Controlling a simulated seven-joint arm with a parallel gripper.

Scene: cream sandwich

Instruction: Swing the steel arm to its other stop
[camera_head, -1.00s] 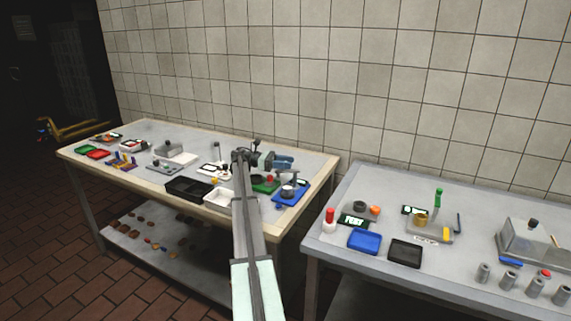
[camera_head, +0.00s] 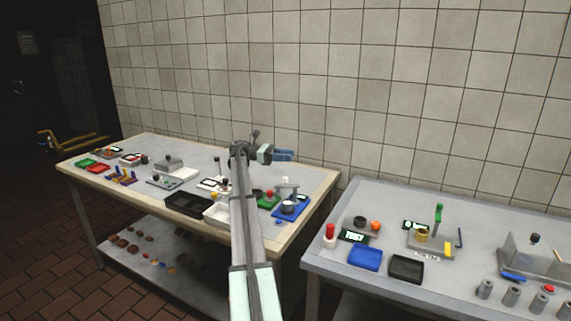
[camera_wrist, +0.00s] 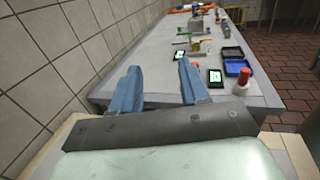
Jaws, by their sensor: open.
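My gripper (camera_head: 284,155) is raised above the back right of the left table, its blue fingers pointing right. In the wrist view the two fingers (camera_wrist: 157,78) are apart with nothing between them. I cannot tell for sure which part is the steel arm. A grey upright with a crosspiece (camera_head: 288,187) stands by a blue base (camera_head: 291,213) at the left table's right end, below my gripper. On the right table, a grey fixture (camera_head: 431,246) has a green upright handle (camera_head: 438,213) and a yellow block; it is well apart from my gripper.
The left table (camera_head: 320,178) carries several small fixtures and trays, including a black tray (camera_head: 187,204). The right table (camera_head: 335,272) holds a blue tray (camera_head: 365,258), a black tray (camera_head: 406,268) and a red-topped bottle (camera_head: 330,236). A tiled wall (camera_head: 350,90) stands behind both. A gap separates the tables.

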